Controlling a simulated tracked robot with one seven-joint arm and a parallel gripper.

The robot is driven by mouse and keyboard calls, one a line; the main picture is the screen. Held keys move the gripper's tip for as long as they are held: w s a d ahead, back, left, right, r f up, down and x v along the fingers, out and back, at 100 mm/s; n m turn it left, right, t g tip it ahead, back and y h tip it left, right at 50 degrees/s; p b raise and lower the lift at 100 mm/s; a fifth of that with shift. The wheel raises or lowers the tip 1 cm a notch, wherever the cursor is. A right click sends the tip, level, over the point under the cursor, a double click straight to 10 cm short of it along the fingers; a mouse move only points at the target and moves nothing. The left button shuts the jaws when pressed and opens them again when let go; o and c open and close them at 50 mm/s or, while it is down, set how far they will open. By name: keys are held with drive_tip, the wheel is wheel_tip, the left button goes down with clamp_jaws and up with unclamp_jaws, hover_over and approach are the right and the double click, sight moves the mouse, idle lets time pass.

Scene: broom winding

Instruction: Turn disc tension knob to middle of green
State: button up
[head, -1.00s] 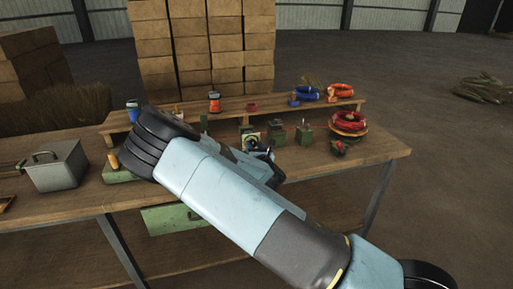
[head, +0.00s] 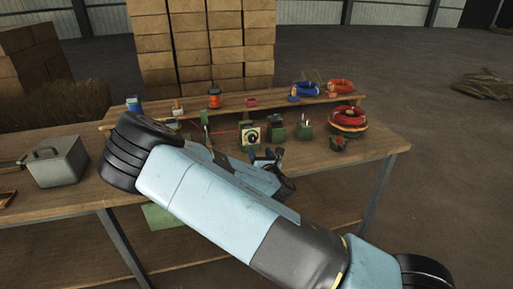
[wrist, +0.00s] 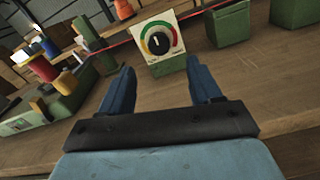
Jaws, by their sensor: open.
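The disc tension knob (wrist: 157,42) is a dark round knob with a white pointer mark, on a white dial plate (wrist: 146,31) with a coloured arc of green, yellow and red. The pointer stands roughly upright; its exact place on the arc is too small to tell. The plate is on the front of a green box, which also shows in the head view (head: 250,134). My gripper (wrist: 158,82) is open and empty, its two blue fingers apart below and in front of the dial, not touching the knob. In the head view my gripper (head: 266,160) is just in front of the box.
Green boxes (wrist: 228,24) stand right of the dial. A red line (wrist: 105,48) runs to the dial box. The bench front (wrist: 280,95) is clear.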

drive_tip(key=shift+v, duration=2.6)
drive_tip(key=s+d+r+m+g+h, duration=0.15)
drive_tip(key=d+m+g+h, duration=0.35)
drive_tip(key=m, duration=0.6)
drive_tip(key=d+r+m+g+h, duration=0.1)
drive_tip(key=d+r+m+g, duration=0.2)
drive_tip(key=d+m, duration=0.65)
drive_tip(key=s+d+r+m+g+y, duration=0.3)
drive_tip(key=s+r+m, duration=0.9)
drive_tip(key=r, duration=0.5)
drive_tip(key=s+d+r+m, duration=0.1)
drive_tip(key=s+r, duration=0.2)
drive_tip(key=s, duration=0.3)
drive_tip(key=s+d+r+m+h, duration=0.1)
drive_tip(key=s+r+m, duration=0.1)
drive_tip(key=s, duration=0.4)
drive_tip(key=s+d+r+m+h, duration=0.1)
drive_tip(key=s+d+r, duration=0.1)
drive_tip(key=s, duration=0.4)
drive_tip(key=shift+r+g, duration=0.4)
drive_tip(key=shift+r, duration=0.4)
